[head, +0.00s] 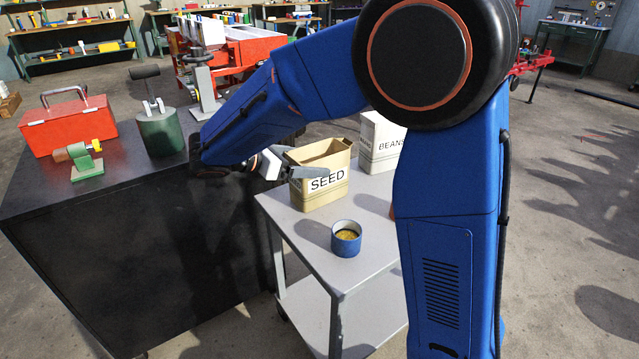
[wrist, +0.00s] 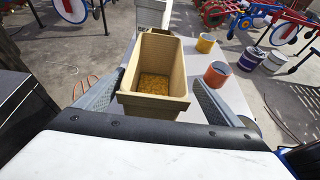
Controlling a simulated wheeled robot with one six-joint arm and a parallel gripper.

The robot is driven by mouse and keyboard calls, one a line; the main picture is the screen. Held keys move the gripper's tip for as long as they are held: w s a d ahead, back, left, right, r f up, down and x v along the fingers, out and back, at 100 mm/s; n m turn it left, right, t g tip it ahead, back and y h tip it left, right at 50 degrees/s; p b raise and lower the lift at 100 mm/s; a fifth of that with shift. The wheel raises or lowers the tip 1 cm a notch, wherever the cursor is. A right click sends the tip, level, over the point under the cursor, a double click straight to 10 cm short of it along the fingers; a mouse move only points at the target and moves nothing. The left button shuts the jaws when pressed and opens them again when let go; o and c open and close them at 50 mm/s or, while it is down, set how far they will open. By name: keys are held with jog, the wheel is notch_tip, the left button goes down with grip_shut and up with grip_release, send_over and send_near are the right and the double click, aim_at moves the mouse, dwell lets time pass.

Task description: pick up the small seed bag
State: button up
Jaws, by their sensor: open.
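The small seed bag (head: 322,194) is a tan, open-topped, box-shaped bag labelled SEED, upright on the grey cart top (head: 297,228). In the wrist view the bag (wrist: 155,103) shows from above, with yellow seed inside. My gripper (head: 303,165) is open at the bag's upper left side in the head view. In the wrist view my gripper (wrist: 160,92) has one finger on each side of the bag, with the bag between them. I cannot tell whether either finger touches it. My arm hides part of the cart in the head view.
A white BEANS bag (head: 379,145) stands behind the seed bag. A blue cup of seed (head: 346,239) stands in front. A black bench (head: 100,195) with a red toolbox (head: 68,122) borders the left.

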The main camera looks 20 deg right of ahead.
jog(key=x, duration=0.5)
jog(key=shift+w+f, duration=0.25)
jog(key=shift+w, duration=0.15)
